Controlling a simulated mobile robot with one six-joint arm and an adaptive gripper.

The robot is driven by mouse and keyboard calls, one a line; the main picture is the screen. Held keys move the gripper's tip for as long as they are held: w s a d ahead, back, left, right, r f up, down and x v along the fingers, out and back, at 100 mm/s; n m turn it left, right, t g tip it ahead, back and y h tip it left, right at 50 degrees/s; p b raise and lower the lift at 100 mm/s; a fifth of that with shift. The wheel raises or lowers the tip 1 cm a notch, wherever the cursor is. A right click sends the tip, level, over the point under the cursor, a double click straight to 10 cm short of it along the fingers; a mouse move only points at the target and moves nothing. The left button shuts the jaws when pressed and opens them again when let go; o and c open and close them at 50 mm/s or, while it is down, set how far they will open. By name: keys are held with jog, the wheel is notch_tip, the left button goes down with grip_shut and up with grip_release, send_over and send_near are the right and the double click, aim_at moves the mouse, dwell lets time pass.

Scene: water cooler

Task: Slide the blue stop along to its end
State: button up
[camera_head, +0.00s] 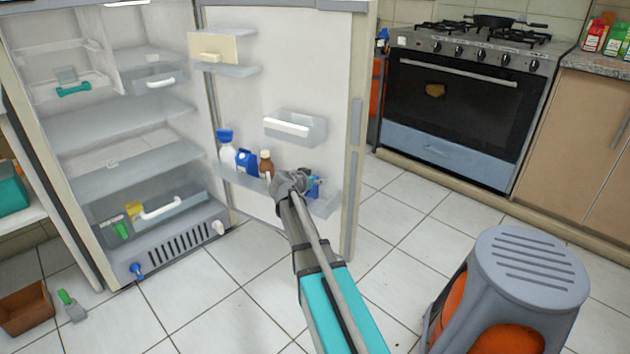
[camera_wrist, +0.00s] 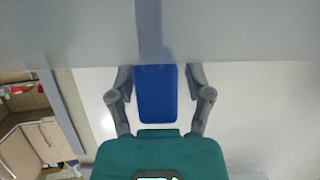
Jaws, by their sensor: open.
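The blue stop (camera_wrist: 155,95) is a blue block in the middle of the wrist view, just below a grey band, which seems to be the door shelf's front. My gripper (camera_wrist: 158,76) is open, with one finger on each side of the stop; small gaps seem to show, and contact is hard to tell. In the head view my gripper (camera_head: 290,182) is at the lowest shelf (camera_head: 236,181) of the open fridge door. A small blue piece (camera_head: 315,186) shows just right of it, probably the stop. My gripper hides part of the shelf there.
Bottles (camera_head: 226,150) and a blue carton (camera_head: 246,161) stand on the same shelf, left of my gripper. A higher door bin (camera_head: 296,128) is above. A grey stool (camera_head: 520,275) stands at lower right. The tiled floor between door and oven (camera_head: 450,105) is clear.

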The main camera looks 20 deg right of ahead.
jog(key=shift+c, duration=0.3)
grip_shut()
jog(key=shift+w, duration=0.1)
